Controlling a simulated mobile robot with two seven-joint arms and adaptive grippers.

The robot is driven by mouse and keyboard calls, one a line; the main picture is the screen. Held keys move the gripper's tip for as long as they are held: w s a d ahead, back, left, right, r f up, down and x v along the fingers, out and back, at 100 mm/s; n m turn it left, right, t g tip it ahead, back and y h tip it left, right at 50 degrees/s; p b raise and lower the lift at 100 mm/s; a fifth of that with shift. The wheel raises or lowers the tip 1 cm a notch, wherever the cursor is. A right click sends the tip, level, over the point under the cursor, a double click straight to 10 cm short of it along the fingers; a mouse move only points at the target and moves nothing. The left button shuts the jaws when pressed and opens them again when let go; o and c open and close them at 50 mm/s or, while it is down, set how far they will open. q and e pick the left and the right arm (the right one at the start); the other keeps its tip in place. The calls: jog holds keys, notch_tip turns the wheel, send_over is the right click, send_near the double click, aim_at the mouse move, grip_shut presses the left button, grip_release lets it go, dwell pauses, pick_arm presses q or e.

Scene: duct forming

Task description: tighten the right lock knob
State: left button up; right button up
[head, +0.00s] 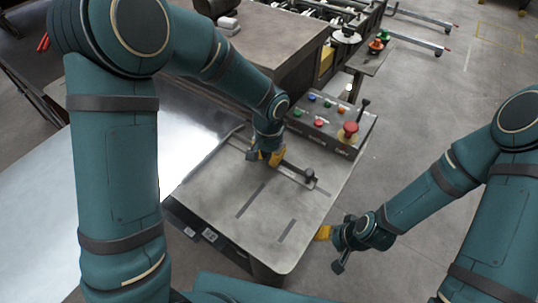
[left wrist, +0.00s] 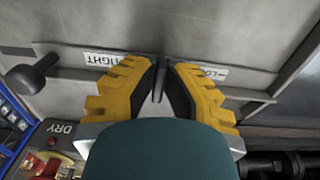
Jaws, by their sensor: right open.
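My left gripper (head: 272,158) is low over the table top, at a dark slotted bar. In the left wrist view its yellow fingers (left wrist: 161,68) lean together at the tips, with a narrow dark lever (left wrist: 158,78) between them. Whether they press on it is unclear. A label ending in "IGHT" (left wrist: 103,60) lies left of the lever and one starting "LO" (left wrist: 214,72) lies right. A black knob (head: 309,175) stands at the bar's right end; it also shows in the left wrist view (left wrist: 35,73). My right gripper (head: 332,248) is open and empty beside the table's right edge.
A control box (head: 331,121) with coloured buttons and a red stop button (head: 348,131) stands at the table's back right. A shiny metal sheet (head: 185,135) lies at left. Open floor lies right.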

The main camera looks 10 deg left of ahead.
aim_at(269, 156)
pick_arm(q)
jog(key=o, duration=0.4)
jog(key=shift+f, duration=0.1)
notch_tip(269, 156, up, 12)
jog(key=shift+r, duration=0.1)
dwell(0.7)
